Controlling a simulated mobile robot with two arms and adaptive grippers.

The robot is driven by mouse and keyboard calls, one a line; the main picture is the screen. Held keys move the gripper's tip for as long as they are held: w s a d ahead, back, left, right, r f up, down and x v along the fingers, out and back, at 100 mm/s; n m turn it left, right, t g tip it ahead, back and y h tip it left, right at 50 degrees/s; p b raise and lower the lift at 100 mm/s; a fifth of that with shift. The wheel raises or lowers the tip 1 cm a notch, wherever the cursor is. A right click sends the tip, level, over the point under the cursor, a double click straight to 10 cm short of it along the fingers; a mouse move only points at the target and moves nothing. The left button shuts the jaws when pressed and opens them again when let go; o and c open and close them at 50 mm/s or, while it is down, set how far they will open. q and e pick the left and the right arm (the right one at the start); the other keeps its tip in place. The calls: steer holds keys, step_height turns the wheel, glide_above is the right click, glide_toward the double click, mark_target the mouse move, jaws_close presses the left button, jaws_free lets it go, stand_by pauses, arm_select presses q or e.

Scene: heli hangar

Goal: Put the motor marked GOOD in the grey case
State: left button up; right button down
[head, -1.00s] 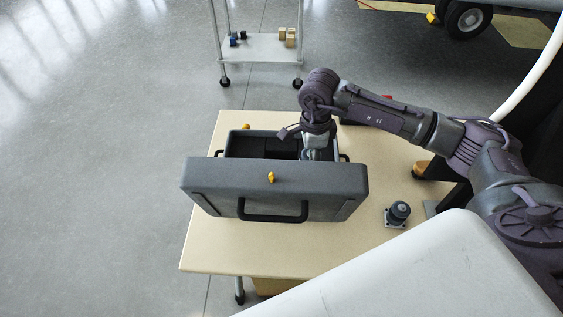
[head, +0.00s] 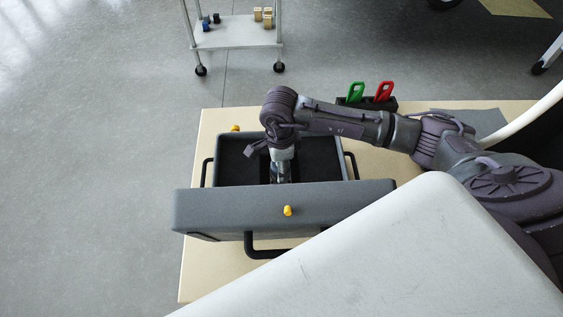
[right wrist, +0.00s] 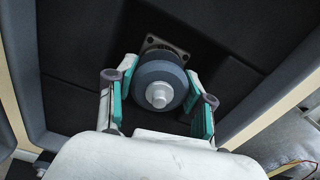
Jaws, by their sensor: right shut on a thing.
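The grey case (head: 350,176) stands open on the table, its lid (head: 235,210) raised toward me with a black handle and a yellow latch. Black foam (head: 320,160) lines it. My right gripper (head: 280,174) reaches down into the middle of the case. In the right wrist view, my right gripper (right wrist: 160,100) is shut on a dark grey motor (right wrist: 160,82) with a pale shaft and a square flange. The motor is over the foam; I cannot tell whether it touches. No GOOD marking is legible. My left gripper is out of view.
A black holder with a green tag (head: 356,92) and a red tag (head: 384,92) stands behind the case. A grey mat (head: 478,122) lies at the table's back right. A cart (head: 235,35) with small blocks stands beyond. A white surface hides the front right.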

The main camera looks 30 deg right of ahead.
steer(key=shift+a+r, duration=0.1)
steer(key=shift+a, duration=0.05)
steer(key=shift+s, duration=0.1)
steer(key=c, duration=0.8)
jaws_free()
steer(key=shift+o, duration=0.4)
steer(key=shift+r, duration=0.6)
step_height(320, 180, up, 10)
steer(key=shift+f+b, duration=0.2)
steer(key=shift+b, duration=0.55)
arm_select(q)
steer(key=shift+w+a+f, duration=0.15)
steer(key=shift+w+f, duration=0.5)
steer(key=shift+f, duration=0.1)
arm_select(e)
steer(key=shift+r, duration=0.7)
